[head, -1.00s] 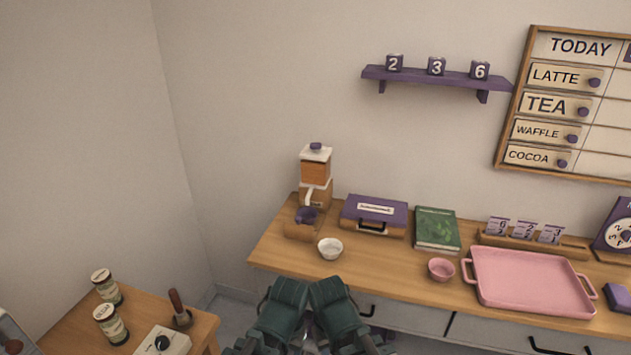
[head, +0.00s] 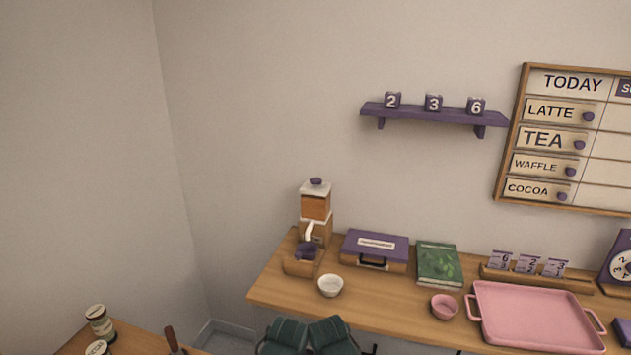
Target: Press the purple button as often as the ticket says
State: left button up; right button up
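I cannot make out a purple button or a ticket for certain. Three small number cards (head: 528,264) stand in a wooden rack (head: 510,276) at the back right of the counter; their print is small. The coffee grinder (head: 316,207) at the counter's left end has a purple knob (head: 316,181) on its lid. The menu board (head: 580,140) at the upper right carries several purple knobs. No gripper fingers are visible.
The counter (head: 390,307) also holds a purple case (head: 374,247), a green book (head: 438,264), a white bowl (head: 330,286), a pink bowl (head: 444,306) and a pink tray (head: 535,318). Number blocks 2, 3, 6 sit on a purple shelf (head: 420,114). Jars (head: 100,322) stand on a side table at lower left.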

grip_shut()
dwell(1.7)
